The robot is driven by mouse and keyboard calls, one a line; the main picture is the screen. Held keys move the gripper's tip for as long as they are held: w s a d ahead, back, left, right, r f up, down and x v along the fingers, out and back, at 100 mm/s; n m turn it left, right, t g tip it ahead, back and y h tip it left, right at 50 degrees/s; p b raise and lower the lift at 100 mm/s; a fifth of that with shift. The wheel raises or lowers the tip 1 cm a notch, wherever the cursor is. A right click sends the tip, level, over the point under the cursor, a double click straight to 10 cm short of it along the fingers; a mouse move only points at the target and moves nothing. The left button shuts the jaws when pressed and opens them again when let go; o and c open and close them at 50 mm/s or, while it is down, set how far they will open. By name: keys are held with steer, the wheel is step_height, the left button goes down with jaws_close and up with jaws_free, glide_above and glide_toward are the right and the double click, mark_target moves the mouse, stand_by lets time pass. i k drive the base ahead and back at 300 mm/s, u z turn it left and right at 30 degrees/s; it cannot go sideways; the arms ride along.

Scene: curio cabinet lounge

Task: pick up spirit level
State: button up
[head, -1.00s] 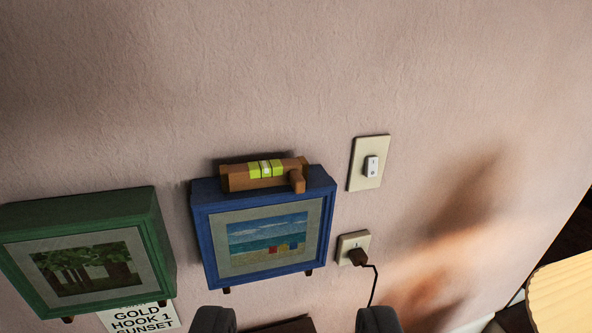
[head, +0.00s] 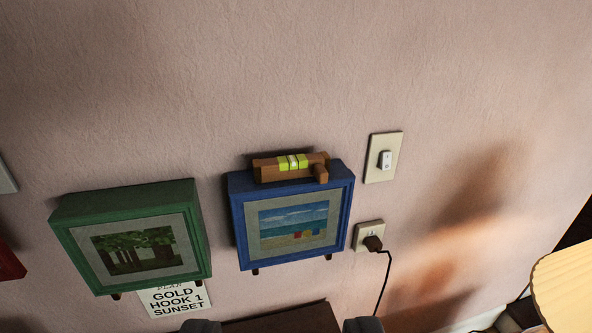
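The spirit level (head: 268,170) is a brown bar with a yellow-green vial in its middle and a short brown peg near its right end. It lies on top of the blue box frame (head: 240,215), which holds a beach picture and hangs on the wall. My gripper (head: 282,326) shows only as two dark fingertips at the bottom edge.
A green box frame (head: 68,245) with a tree picture hangs to the left, above a paper sign (head: 178,301). A light switch (head: 384,158) and an outlet with a plugged cord (head: 369,236) are to the right. A lampshade (head: 570,290) stands at lower right. Wall above is bare.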

mark_target(279, 168)
steer(key=k, duration=1.3)
steer(key=u, duration=0.35)
steer(key=i, duration=0.75)
steer(key=u, duration=0.45)
steer(key=i, duration=1.3)
steer(key=z, duration=0.15)
